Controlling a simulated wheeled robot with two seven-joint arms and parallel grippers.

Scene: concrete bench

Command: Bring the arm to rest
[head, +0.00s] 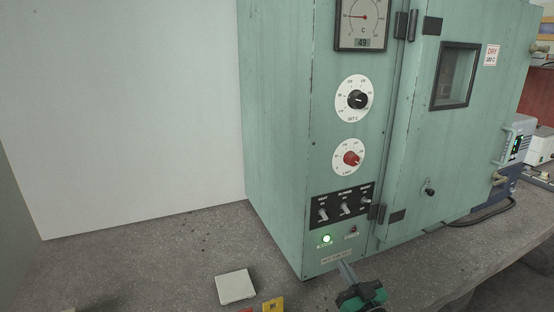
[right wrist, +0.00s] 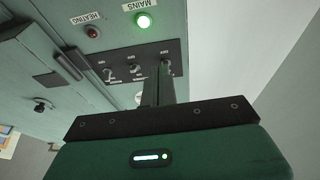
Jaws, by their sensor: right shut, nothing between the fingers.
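My right gripper (head: 344,266) is at the bottom of the head view, in front of the lower front of a green oven cabinet (head: 275,130). Its fingers are shut together and empty. In the right wrist view the shut fingers (right wrist: 159,88) point towards the oven's black switch panel (right wrist: 122,66) and hide part of it. I cannot tell whether they touch the oven. My left gripper is not in view.
The oven has a black dial (head: 357,99), a red dial (head: 352,158) and a lit green lamp (head: 326,239). A pale square plate (head: 236,287) and a yellow piece (head: 273,304) lie on the concrete bench (head: 150,262). The bench's left part is mostly clear.

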